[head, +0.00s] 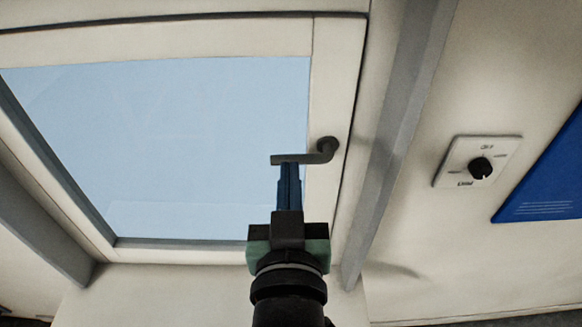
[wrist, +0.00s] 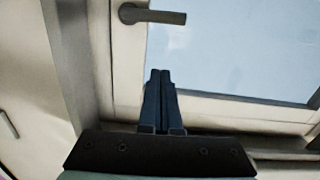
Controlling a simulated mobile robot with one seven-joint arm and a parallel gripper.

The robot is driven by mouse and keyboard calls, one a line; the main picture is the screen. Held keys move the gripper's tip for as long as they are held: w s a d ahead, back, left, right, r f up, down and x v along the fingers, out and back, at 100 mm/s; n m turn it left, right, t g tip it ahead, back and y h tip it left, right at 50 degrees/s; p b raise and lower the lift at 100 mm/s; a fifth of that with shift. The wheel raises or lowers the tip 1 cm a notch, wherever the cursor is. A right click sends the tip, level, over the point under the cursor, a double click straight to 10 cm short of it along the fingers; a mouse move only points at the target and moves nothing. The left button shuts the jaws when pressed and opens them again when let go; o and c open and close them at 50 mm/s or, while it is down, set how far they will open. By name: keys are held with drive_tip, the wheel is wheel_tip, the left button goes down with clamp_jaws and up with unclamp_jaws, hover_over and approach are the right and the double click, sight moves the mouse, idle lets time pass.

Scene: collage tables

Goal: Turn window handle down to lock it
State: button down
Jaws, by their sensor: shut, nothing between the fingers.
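The window handle (head: 312,156) is a dark grey lever on the right side of the white window frame (head: 333,95). In the head view its lever points left, roughly level, from its round pivot at the right. In the wrist view the handle (wrist: 152,15) is at the top, its lever pointing right. My gripper (head: 289,168) has blue fingers pressed together with nothing between them. In the head view the fingertips appear just below the lever; in the wrist view the fingertips (wrist: 160,72) show apart from it. I cannot tell whether they touch it.
A white plate with a black knob (head: 480,168) is on the wall to the right. A blue panel (head: 548,190) is at the far right. A grey beam (head: 395,140) runs beside the window frame. The blue window pane (head: 170,130) is left of the handle.

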sight(290, 156)
drive_tip(key=w+f+b, duration=0.1)
drive_tip(key=w+b, duration=0.1)
drive_tip(key=w+f+b, duration=0.1)
drive_tip(key=w+b, duration=0.4)
drive_tip(key=shift+w+d+f, duration=0.1)
drive_tip(key=shift+w+f, duration=0.2)
drive_tip(key=shift+f, duration=0.1)
drive_tip(key=shift+w+f+b, duration=0.1)
drive_tip(key=shift+f+b, duration=0.65)
drive_tip(key=shift+b, duration=0.2)
drive_tip(key=shift+w+f, duration=0.1)
